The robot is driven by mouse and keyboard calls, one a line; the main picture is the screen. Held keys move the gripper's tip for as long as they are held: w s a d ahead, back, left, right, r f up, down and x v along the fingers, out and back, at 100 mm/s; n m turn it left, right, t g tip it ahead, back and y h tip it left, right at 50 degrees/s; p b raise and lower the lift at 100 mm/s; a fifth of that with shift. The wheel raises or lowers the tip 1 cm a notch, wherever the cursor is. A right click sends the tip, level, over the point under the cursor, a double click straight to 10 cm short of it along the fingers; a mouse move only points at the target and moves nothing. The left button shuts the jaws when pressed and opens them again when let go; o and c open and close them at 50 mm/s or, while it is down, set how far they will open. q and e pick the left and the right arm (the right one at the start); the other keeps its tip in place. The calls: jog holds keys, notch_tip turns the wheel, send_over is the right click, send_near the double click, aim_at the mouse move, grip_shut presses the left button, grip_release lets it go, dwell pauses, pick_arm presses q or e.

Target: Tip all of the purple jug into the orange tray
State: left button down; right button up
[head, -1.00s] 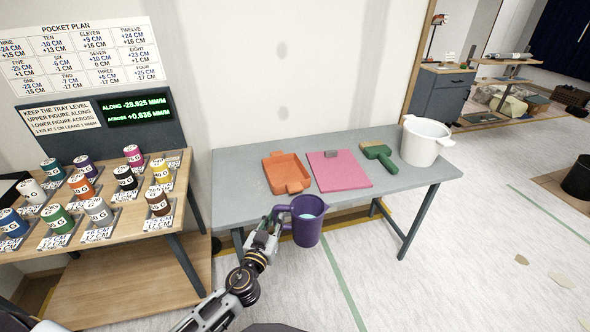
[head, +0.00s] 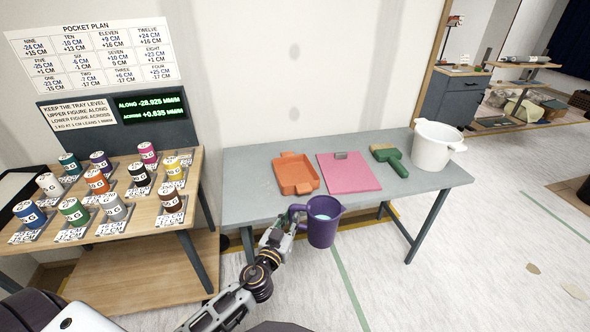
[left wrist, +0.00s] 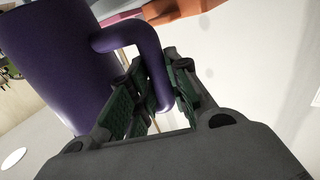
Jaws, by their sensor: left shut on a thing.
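The purple jug (head: 322,228) is held upright in front of the grey table's front edge, with a pale bluish content showing inside its mouth. My left gripper (head: 291,219) is shut on the jug's handle, on the jug's left side. In the left wrist view the gripper's green-padded fingers (left wrist: 150,105) close around the handle (left wrist: 150,60), and the jug's body (left wrist: 55,60) fills the left. The orange tray (head: 296,175) lies on the grey table, behind and a little left of the jug. The tray looks empty. My right gripper is not in view.
The grey table (head: 255,205) also holds a pink board (head: 350,178) with a grey clip, a green-handled brush (head: 393,162) and a white bucket (head: 434,146). At left, a wooden stand (head: 140,222) carries several coloured cans. The floor right of the table is mostly clear.

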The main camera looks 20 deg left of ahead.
pick_arm(q)
jog(key=shift+w+d+f, duration=0.1)
jog(key=shift+d+f, duration=0.15)
jog(key=shift+d, duration=0.1)
dwell(0.5)
jog(key=shift+a+r, duration=0.4)
dwell(0.8)
